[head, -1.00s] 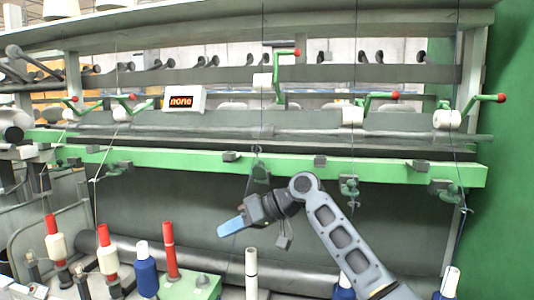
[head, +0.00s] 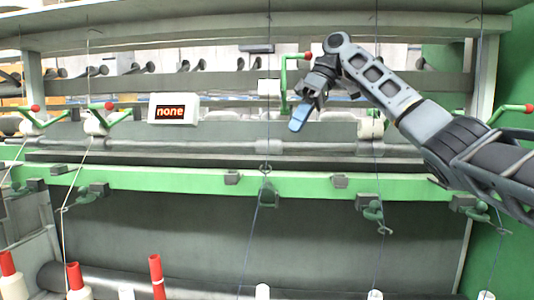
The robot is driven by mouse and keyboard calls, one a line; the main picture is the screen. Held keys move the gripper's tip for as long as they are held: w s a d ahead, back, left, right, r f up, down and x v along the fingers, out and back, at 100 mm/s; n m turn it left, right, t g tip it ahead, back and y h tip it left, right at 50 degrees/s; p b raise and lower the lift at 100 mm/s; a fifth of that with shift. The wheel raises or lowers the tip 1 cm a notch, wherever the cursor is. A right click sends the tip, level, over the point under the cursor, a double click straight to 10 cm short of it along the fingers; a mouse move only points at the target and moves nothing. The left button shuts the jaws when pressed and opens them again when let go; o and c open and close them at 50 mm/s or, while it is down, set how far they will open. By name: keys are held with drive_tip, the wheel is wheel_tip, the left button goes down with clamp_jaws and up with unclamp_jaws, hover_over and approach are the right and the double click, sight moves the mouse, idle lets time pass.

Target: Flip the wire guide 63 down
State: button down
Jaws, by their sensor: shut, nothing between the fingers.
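Several green wire guides with red tips and white rollers line the machine. One wire guide (head: 284,76) stands raised, its red tip (head: 308,56) at the top right; no number 63 is readable on it. The guides at left (head: 30,120) and left of centre (head: 98,117) slant lower. My gripper (head: 299,119) is shut and empty, blue fingertips pointing down-left, just right of and below the raised guide. I cannot tell whether they touch.
A display (head: 172,109) reads "none". A green rail (head: 200,180) with dark brackets and hooks runs below the guides. Thin wires hang vertically across the front. Red and white bobbins (head: 156,275) stand along the bottom. A green wall (head: 505,255) closes the right side.

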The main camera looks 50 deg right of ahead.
drive_tip(key=x, duration=0.9)
drive_tip(key=shift+a+f+p, duration=0.2)
drive_tip(key=shift+f+p, duration=0.15)
drive_tip(key=shift+w, duration=0.15)
drive_tip(key=shift+a, duration=0.1)
